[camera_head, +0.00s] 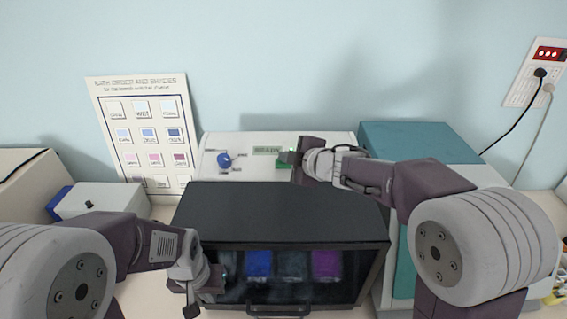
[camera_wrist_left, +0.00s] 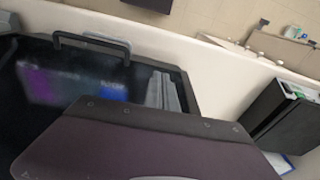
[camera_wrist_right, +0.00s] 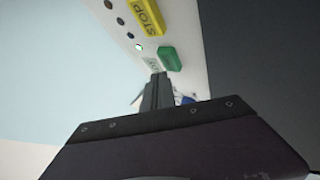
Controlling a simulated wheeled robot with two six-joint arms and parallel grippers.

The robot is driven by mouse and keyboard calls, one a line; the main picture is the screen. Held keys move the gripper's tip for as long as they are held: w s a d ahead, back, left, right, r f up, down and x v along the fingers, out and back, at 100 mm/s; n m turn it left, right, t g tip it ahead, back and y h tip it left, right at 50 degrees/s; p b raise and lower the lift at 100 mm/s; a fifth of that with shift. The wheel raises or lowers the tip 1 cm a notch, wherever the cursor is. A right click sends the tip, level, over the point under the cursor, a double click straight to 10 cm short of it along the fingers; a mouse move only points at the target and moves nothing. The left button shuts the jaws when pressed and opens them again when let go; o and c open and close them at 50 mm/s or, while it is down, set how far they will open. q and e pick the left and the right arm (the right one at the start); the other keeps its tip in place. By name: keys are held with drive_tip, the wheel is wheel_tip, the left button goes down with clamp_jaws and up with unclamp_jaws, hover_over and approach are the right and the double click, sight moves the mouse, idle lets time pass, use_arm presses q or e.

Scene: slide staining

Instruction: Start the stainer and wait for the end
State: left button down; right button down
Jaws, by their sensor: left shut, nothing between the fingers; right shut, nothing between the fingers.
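The stainer (camera_head: 285,210) is a dark box with a glazed front; its door looks shut, with a handle (camera_head: 278,311) at the bottom. Blue, dark and purple baths show behind the glass. Its white control panel (camera_head: 245,143) behind has a blue knob (camera_head: 224,160) and a small display (camera_head: 266,151). In the right wrist view there are a green button (camera_wrist_right: 170,58) and a yellow STOP button (camera_wrist_right: 148,17). My right gripper (camera_head: 296,158) is shut with its tip close by the green button; contact cannot be told. My left gripper (camera_head: 196,300) is shut and empty near the stainer's front left.
A chart of colour swatches (camera_head: 142,100) leans on the wall behind left. A pale box (camera_head: 100,202) stands at the left, and a teal-topped unit (camera_head: 415,141) at the right. A socket plate with plugged cords (camera_head: 533,72) is on the right wall. One panel lamp (camera_wrist_right: 138,47) looks white.

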idle(0.4)
drive_tip(key=shift+w+f, duration=0.2)
drive_tip(key=shift+f, duration=0.15)
